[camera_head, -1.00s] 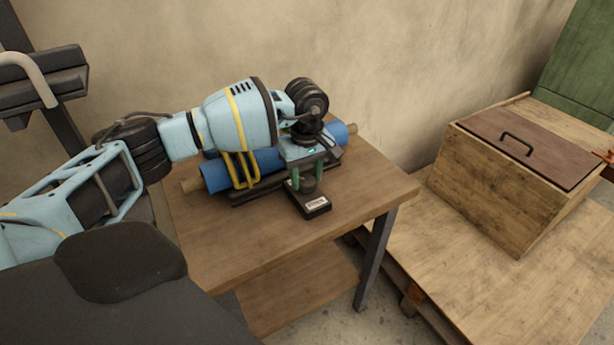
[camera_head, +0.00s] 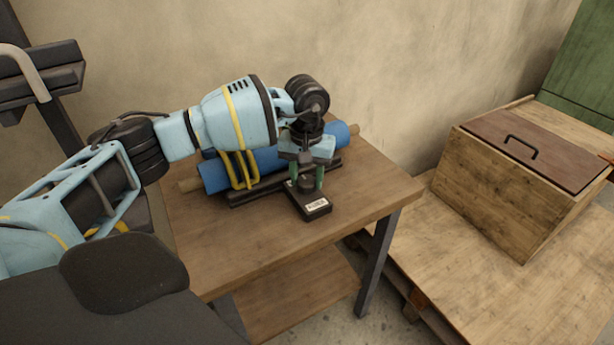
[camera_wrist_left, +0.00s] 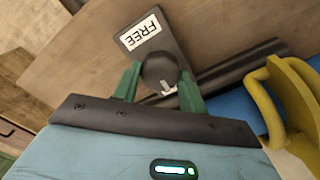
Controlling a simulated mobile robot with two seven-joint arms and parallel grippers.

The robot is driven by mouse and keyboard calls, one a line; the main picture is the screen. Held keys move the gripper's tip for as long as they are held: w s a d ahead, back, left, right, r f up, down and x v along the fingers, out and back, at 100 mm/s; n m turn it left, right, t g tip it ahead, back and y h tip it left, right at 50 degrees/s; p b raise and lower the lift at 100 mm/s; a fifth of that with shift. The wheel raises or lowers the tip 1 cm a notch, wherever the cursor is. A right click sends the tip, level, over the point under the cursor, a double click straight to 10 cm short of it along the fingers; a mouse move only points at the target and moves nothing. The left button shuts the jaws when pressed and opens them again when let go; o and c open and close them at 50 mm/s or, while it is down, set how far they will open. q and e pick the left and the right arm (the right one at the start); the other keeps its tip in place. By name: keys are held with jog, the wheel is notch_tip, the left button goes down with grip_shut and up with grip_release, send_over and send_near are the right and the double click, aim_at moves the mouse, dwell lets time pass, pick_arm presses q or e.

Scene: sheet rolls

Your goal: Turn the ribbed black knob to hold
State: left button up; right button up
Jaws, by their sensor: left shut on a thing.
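The black knob (camera_head: 306,182) stands on a small black box (camera_head: 316,208) on the table. In the left wrist view the knob (camera_wrist_left: 158,68) looks round and dark, and its ribs are too small to make out. A label (camera_wrist_left: 140,32) reading FREE lies on the box's end. A white mark (camera_wrist_left: 168,88) shows at the knob's side away from that label. No hold label is readable. My left gripper (camera_head: 306,186) points down, its green fingers shut on the knob from both sides. My right gripper is not in view.
Behind the box, a blue roll (camera_head: 216,175) lies in a dark cradle with yellow bent bars (camera_head: 242,172). The wooden table (camera_head: 240,240) is bare in front. A wooden crate with a brown lid (camera_head: 540,150) stands on a pallet at right.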

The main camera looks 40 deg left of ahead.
aim_at(307, 181)
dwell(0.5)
pick_arm(q)
jog(key=o, duration=1)
jog(key=shift+r, duration=3.95)
